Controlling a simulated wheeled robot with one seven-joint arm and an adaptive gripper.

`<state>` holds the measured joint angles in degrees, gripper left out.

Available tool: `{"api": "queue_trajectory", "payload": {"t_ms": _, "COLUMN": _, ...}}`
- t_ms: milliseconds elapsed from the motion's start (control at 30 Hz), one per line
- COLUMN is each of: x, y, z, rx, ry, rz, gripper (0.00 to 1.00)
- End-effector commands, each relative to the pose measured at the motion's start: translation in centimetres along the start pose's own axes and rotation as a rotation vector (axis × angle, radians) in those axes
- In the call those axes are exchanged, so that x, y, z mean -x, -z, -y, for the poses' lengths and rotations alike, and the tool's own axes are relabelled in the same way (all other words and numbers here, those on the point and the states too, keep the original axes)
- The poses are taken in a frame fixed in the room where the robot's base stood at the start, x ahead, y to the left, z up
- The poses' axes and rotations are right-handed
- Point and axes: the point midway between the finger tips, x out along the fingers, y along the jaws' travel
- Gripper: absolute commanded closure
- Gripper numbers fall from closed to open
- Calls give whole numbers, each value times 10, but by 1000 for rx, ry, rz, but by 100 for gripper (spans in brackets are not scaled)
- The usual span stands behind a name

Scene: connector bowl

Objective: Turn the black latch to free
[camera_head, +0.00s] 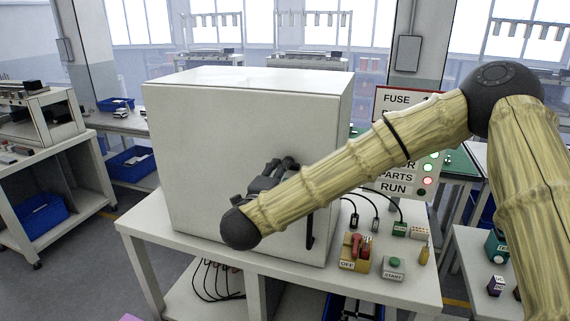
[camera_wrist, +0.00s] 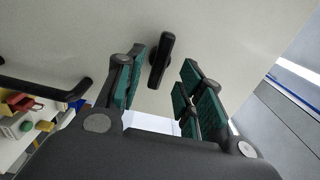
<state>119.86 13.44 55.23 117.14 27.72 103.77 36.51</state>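The black latch (camera_wrist: 161,61) shows in the wrist view as a short black bar on the pale front of the white cabinet (camera_head: 215,160). It stands nearly upright in that picture, tilted slightly. My gripper (camera_wrist: 163,78) is open, its green-padded fingers to the left and right of the latch with gaps on both sides. It seems to hold nothing. In the head view my gripper (camera_head: 272,176) is in front of the cabinet face, and my arm and gripper hide the latch. I cannot tell how far the fingertips are from the face.
A black bar handle (camera_head: 310,229) is on the cabinet front; it also shows in the wrist view (camera_wrist: 45,90). The cabinet stands on a white table (camera_head: 190,247). A red-handled OFF switch (camera_head: 355,250), a START button (camera_head: 393,267) and cables are at right. A sign (camera_head: 398,184) stands behind.

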Motion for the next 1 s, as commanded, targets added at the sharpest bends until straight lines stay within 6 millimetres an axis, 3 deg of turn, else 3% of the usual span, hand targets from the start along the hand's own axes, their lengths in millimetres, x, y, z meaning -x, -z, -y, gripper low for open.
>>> {"api": "queue_trajectory", "payload": {"t_ms": 300, "x": -36, "y": 0, "z": 1, "rx": 1, "ry": 0, "rz": 0, "gripper": 62}}
{"api": "queue_trajectory", "payload": {"t_ms": 700, "x": -41, "y": 0, "z": 0, "rx": 2, "ry": 1, "rz": 0, "gripper": 62}}
{"api": "queue_trajectory", "payload": {"t_ms": 900, "x": -41, "y": 0, "z": 0, "rx": 2, "ry": 1, "rz": 0, "gripper": 98}}
{"api": "queue_trajectory", "payload": {"t_ms": 1000, "x": -41, "y": 0, "z": 0, "rx": 2, "ry": 0, "rz": 1, "gripper": 98}}
